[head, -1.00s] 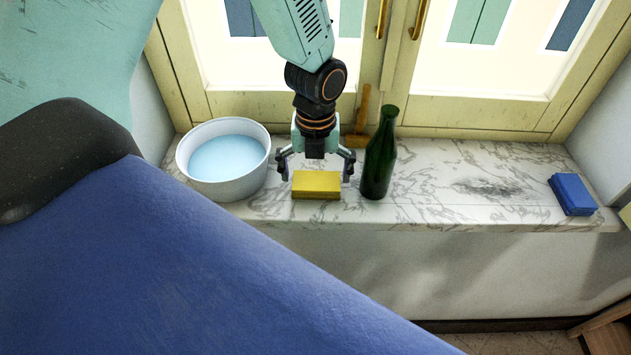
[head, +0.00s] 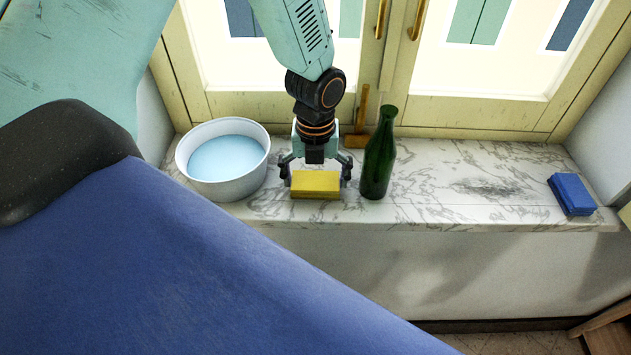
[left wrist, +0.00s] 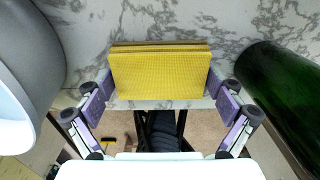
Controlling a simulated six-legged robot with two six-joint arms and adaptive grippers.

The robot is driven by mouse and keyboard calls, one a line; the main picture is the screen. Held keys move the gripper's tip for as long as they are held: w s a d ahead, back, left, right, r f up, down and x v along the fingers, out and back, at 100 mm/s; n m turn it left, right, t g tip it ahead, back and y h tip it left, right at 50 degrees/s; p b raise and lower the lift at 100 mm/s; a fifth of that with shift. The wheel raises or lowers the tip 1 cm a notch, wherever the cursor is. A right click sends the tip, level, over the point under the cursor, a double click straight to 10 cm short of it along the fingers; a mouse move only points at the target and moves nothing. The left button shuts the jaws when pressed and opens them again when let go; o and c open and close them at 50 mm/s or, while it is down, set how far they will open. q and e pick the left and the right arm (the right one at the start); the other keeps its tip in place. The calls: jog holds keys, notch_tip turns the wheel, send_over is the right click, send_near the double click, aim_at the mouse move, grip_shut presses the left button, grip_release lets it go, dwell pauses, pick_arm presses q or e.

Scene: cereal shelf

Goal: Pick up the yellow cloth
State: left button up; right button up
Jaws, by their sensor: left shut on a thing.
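The yellow cloth (head: 316,184) is a folded block on the marble sill, near its front edge. It also shows in the left wrist view (left wrist: 160,76). My left gripper (head: 316,178) reaches down over it, with one finger at each short end of the cloth. In the left wrist view the gripper's (left wrist: 160,100) purple-padded fingers stand at the cloth's left and right sides, shut on it. The cloth looks level and at sill height; I cannot tell whether it is lifted at all. My right gripper is not in view.
A white bowl of bluish water (head: 224,160) stands close on the left. A green bottle (head: 379,155) stands upright close on the right. A wooden-handled tool (head: 360,117) is behind. A folded blue cloth (head: 572,194) lies at the far right.

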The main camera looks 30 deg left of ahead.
aim_at(316, 180)
pick_arm(q)
notch_tip(316, 180, up, 9)
jog(key=shift+r, duration=0.2)
jog(key=shift+w+r, duration=0.1)
jog(key=shift+r, duration=0.15)
